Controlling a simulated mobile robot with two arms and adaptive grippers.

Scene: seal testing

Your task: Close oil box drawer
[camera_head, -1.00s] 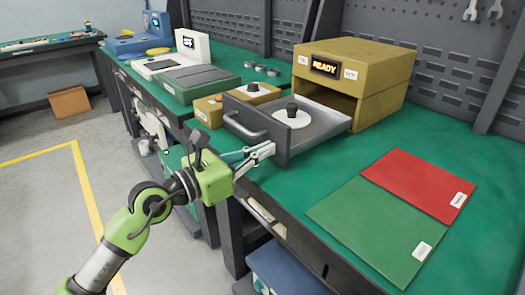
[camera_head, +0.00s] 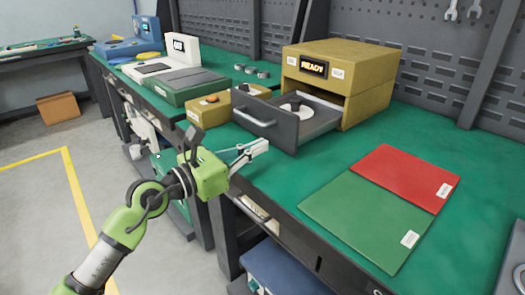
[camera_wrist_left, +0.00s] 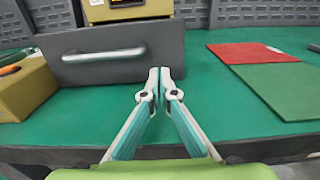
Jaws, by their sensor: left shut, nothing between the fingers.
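The oil box (camera_head: 368,62) is a yellow housing with a READY display on the green bench. Its grey drawer (camera_head: 262,122) is partly open toward the bench's front edge. A pale disc with a dark knob (camera_head: 296,104) lies in the drawer. The drawer front and handle also show in the left wrist view (camera_wrist_left: 104,53). My left gripper (camera_head: 264,144) is shut and empty, low by the right part of the drawer front. Its tips in the left wrist view (camera_wrist_left: 160,72) overlap the front's lower right edge; I cannot tell whether they touch it. My right gripper is out of view.
A small yellow box (camera_head: 212,107) stands left of the drawer. Red (camera_head: 406,174) and green (camera_head: 366,222) mats lie to the right. Green and white devices (camera_head: 186,86) stand farther back left. The bench between drawer and mats is clear.

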